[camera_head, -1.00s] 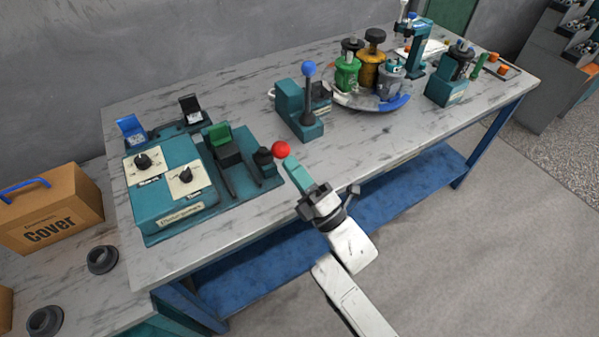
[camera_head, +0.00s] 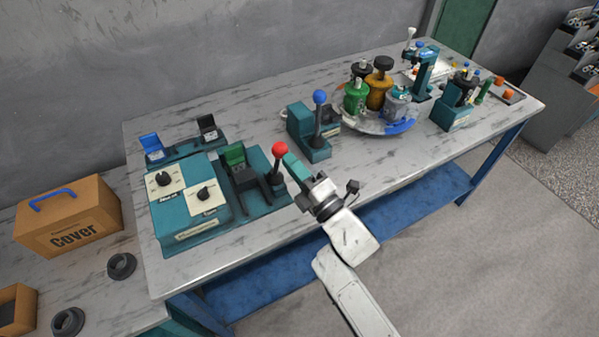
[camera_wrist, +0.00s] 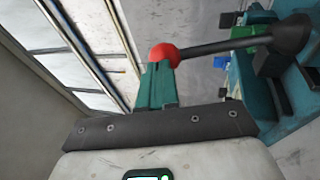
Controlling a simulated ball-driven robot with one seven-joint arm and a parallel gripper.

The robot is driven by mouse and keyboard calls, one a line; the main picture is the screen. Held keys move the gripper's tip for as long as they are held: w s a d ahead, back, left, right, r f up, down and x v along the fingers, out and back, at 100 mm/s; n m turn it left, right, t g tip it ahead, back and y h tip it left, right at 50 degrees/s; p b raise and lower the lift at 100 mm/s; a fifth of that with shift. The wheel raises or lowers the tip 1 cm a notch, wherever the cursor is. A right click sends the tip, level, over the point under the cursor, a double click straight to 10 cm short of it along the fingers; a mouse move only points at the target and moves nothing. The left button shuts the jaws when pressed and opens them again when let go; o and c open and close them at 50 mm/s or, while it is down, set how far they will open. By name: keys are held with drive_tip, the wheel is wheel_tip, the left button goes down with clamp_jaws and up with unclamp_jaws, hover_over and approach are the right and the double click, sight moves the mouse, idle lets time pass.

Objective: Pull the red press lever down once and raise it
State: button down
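The red-knobbed press lever (camera_head: 280,150) stands almost upright on the right part of the teal control panel (camera_head: 185,232), its dark rod below the ball. In the wrist view the red ball (camera_wrist: 163,53) is at the fingertips, with its dark rod running right. My gripper (camera_head: 289,160) comes from the lower right, its teal fingers against or very near the ball. In the wrist view the fingers of my gripper (camera_wrist: 158,66) lie side by side and look shut, with the ball beyond the tips rather than between them. Exact contact is partly hidden.
A blue-knobbed lever unit (camera_head: 318,125) stands right of the panel. Further right is a round tray (camera_head: 350,122) with green, orange and grey parts. A cardboard box (camera_head: 70,218) is at the left. The bench front edge lies beneath my arm.

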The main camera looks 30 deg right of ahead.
sight(286, 150)
drive_tip(key=w+r, duration=0.1)
drive_tip(key=w, duration=0.2)
drive_tip(key=shift+r, duration=0.4)
drive_tip(key=shift+d+x, duration=0.1)
drive_tip(key=shift+x, duration=0.5)
drive_tip(key=shift+d+x, duration=0.15)
drive_tip(key=shift+x, duration=0.5)
drive_tip(key=shift+w+r, duration=0.1)
drive_tip(key=shift+r, duration=0.25)
